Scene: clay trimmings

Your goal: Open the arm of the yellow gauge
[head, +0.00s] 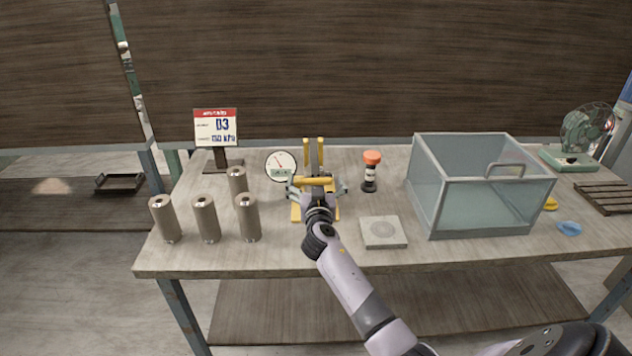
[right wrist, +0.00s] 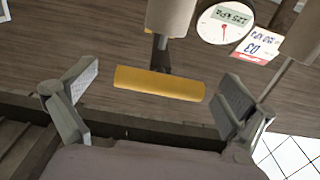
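The yellow gauge (head: 297,213) stands at the middle of the table, largely hidden behind my right arm. Its round white dial (head: 280,165) faces me at its left. A yellow bar (head: 313,181) on a dark stem is the gauge's arm handle; in the right wrist view the bar (right wrist: 160,84) lies crosswise between my fingers. My right gripper (head: 317,188) is open, one finger off each end of the bar, and I see gaps at both ends in the right wrist view (right wrist: 159,74). My left gripper is not in view.
Several metal cylinders (head: 206,220) stand at the left, before a sign (head: 216,128). An orange-capped bottle (head: 370,172) and a grey slab (head: 383,232) are right of the gauge. A clear bin (head: 482,207) and a green fan (head: 585,130) are farther right.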

